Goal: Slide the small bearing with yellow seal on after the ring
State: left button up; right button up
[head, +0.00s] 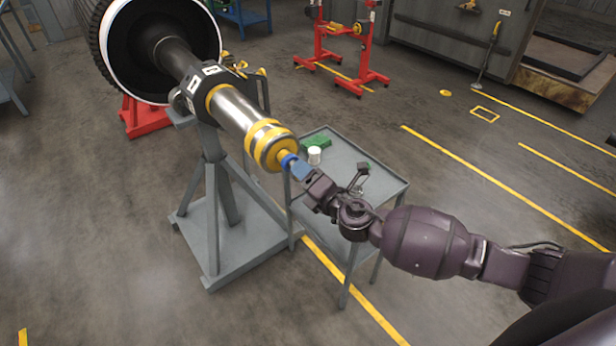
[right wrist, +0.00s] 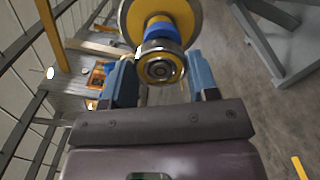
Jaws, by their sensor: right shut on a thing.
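The rotor shaft (head: 238,108) lies on a grey stand, its yellow-banded end (head: 268,146) toward my right arm. A narrow stub sticks out of that end with a blue ring (head: 288,160) around it; the ring also shows in the right wrist view (right wrist: 160,30). The small bearing (right wrist: 161,62), a steel ring with a yellow seal, is in line with the stub, just in front of the blue ring. My right gripper (head: 299,168) is shut on the bearing, with one blue finger on each side (right wrist: 162,80). In the head view the fingers hide the bearing. I cannot tell how far it sits on the stub.
A grey cart (head: 345,165) stands beside the shaft end, below my right arm, with a green item (head: 316,142) and a white cup (head: 314,155) on it. The grey stand (head: 213,215) carries the shaft. Red stands (head: 338,55) are at the back. The floor at front left is clear.

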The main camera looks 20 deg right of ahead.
jog(key=shift+x, duration=1.3)
dwell(0.4)
jog(key=o, duration=1.3)
jog(key=shift+c, duration=0.2)
jog(key=shift+s, duration=0.15)
jog(key=v, duration=0.9)
dwell(0.8)
dwell(0.5)
